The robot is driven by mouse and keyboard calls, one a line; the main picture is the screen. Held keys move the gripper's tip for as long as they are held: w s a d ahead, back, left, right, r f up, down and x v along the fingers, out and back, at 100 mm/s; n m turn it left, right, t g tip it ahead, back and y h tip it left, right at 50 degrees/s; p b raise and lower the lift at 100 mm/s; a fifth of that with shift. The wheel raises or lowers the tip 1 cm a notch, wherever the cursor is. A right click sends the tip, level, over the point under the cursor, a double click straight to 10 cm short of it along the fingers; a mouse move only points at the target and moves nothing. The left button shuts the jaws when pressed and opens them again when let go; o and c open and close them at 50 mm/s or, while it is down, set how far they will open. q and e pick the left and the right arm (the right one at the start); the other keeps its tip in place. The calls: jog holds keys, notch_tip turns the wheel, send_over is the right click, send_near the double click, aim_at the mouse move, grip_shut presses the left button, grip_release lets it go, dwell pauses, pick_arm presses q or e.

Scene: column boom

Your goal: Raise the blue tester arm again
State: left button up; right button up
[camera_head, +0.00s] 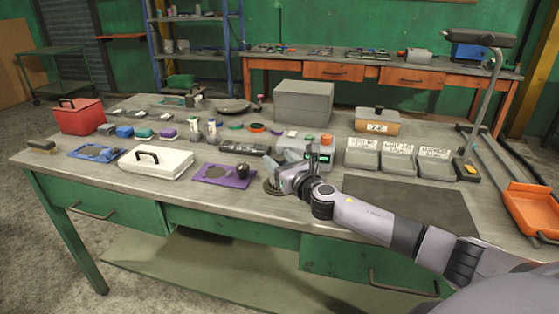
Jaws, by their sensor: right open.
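My right gripper (282,180) is open at the front middle of the grey workbench, its arm coming in from the lower right. It is close beside a small grey device with a lit green display (325,151) and an orange top piece; my gripper and wrist hide part of it. Whether they touch cannot be told. A dark round piece shows at the fingertips. I cannot make out a blue tester arm clearly. A flat blue plate (84,152) with a grey disc lies at the front left, far from my gripper. My left gripper is not in view.
A purple plate with a black knob (242,171) and a white case (155,163) lie left of my gripper. Labelled grey bins (398,158) and a tall grey stand (486,100) are to the right. A dark mat (440,205) lies bare beyond my forearm.

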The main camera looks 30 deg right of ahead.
jog(key=shift+w, duration=0.25)
grip_shut()
